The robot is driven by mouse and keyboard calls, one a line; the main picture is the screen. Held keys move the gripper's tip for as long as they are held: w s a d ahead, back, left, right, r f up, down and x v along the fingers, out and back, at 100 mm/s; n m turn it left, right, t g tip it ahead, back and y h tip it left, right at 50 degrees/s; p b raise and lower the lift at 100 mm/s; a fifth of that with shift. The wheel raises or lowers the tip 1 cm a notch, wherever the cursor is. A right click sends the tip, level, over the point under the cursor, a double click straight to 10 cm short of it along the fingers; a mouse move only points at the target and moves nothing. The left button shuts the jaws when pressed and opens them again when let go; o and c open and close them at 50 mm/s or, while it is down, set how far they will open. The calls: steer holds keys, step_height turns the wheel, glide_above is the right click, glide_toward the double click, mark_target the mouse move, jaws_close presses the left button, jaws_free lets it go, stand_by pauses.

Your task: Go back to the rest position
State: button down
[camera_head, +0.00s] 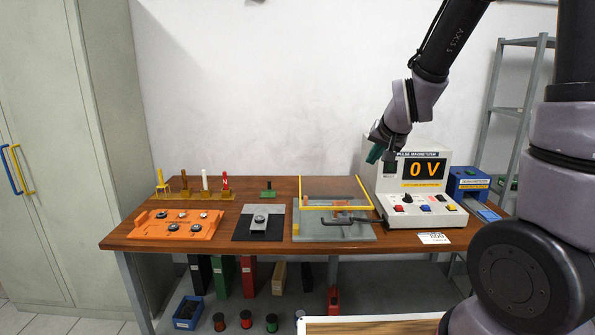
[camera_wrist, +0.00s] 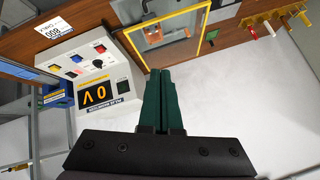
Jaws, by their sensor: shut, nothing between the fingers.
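My gripper (camera_head: 376,155) hangs in the air in the head view, in front of the upper left of the pulse magnetizer (camera_head: 418,180). In the wrist view its dark green fingers (camera_wrist: 161,82) lie together with nothing between them. The pulse magnetizer, a white box with a 0 V display, stands at the right of the wooden table (camera_head: 285,187); it also shows in the wrist view (camera_wrist: 95,75). My gripper is apart from the table and the things on it.
A yellow-framed fixture (camera_head: 335,232) on a grey plate stands left of the magnetizer. An orange tray (camera_head: 176,226) with round parts and a dark plate (camera_head: 259,234) lie farther left. A blue box (camera_head: 467,182) stands at the right. The wall above the table's left half is clear.

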steer(key=s+d+r, duration=0.2)
steer(key=s+r, duration=0.5)
steer(key=s, duration=0.3)
steer(key=s+d+r+g, duration=0.1)
steer(key=s+d+r, duration=0.1)
steer(key=s+r, duration=0.6)
steer(key=s, duration=0.2)
steer(key=shift+s+d+r+y, duration=0.2)
steer(key=shift+s+d+y, duration=0.15)
steer(key=shift+y, duration=0.05)
